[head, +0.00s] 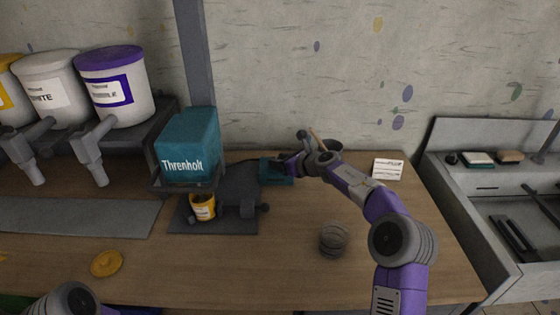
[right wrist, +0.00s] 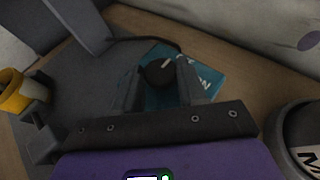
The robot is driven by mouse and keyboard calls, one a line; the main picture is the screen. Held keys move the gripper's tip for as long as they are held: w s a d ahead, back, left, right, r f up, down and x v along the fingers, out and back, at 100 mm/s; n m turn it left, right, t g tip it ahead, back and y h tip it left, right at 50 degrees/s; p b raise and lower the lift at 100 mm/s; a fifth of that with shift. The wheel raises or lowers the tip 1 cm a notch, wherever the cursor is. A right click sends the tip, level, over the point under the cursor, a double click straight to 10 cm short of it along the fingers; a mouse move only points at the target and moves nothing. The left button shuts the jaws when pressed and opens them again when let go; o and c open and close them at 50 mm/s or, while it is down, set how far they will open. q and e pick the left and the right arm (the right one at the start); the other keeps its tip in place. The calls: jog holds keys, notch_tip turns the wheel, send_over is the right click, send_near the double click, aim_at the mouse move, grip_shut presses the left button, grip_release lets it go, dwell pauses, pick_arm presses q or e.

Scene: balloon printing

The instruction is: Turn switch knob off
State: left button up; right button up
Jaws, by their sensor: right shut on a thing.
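The switch is a teal box (head: 272,172) with a black round knob (right wrist: 157,71), on the table just right of the printing machine's grey base. My right gripper (head: 292,164) reaches it from the right. In the right wrist view, my right gripper's two fingers (right wrist: 158,86) stand on either side of the knob and are shut on it. A pale mark shows on top of the knob. In the head view my gripper hides the knob. My left arm shows only at the bottom left edge; its gripper is out of view.
A dark round container (head: 333,239) and a white card (head: 387,169) are near my right arm. The front middle is clear.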

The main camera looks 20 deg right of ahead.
dwell(0.5)
jog(key=o, duration=1.1)
jog(key=shift+c, duration=0.2)
jog(key=v, duration=0.7)
jog(key=shift+s+d, duration=0.15)
jog(key=shift+d, duration=0.05)
jog(key=shift+r, duration=0.2)
